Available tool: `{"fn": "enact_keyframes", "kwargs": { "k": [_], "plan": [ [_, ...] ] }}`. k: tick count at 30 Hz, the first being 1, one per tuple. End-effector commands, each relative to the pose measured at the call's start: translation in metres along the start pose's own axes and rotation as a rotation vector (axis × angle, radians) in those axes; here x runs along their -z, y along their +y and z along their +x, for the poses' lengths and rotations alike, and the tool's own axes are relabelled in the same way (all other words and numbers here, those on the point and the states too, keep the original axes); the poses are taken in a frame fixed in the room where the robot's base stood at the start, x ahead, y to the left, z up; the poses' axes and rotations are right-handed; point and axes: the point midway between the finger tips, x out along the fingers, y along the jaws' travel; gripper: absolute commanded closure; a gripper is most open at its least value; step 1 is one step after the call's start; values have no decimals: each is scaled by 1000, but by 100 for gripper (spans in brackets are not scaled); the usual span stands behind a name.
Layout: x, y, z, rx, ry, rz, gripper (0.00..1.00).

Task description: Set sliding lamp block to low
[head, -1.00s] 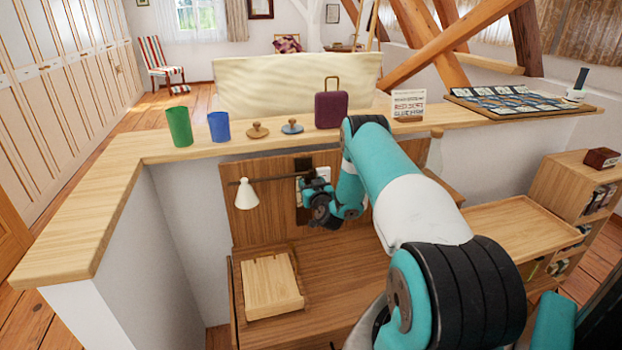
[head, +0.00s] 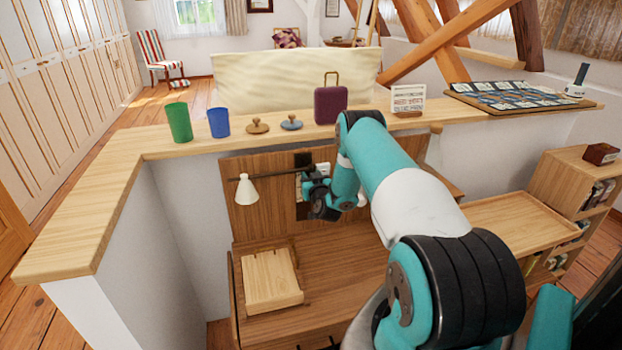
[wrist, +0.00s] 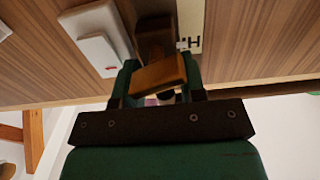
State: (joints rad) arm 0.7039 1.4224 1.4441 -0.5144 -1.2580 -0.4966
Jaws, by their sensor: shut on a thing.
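The sliding lamp block (wrist: 158,76) is a small orange-brown wooden piece in the wrist view. It sits between the fingers of my gripper (wrist: 160,88), which is shut on it. Behind it is a dark brown upright part (wrist: 156,36) on the wood panel. A pale label (wrist: 190,28) with an upside-down "H" shows beside it. In the head view, my gripper (head: 308,183) is at the panel, right of the white lamp shade (head: 247,189) on its dark rod. The arm's end mostly hides the block there.
A white switch-like plate (wrist: 97,50) is close to the gripper's left in the wrist view. Below the panel is a wooden desk (head: 335,265) with a light wooden box (head: 270,280). Cups, knobs and a purple case (head: 330,106) stand on the ledge (head: 170,149) above.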

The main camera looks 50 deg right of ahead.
Motion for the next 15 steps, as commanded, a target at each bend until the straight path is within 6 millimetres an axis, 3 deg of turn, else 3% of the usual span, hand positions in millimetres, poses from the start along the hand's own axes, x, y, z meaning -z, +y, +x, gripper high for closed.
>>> {"fn": "enact_keyframes", "kwargs": {
  "k": [15],
  "plan": [
    [-80,-4,-1,7,-4,9,100]
  ]
}}
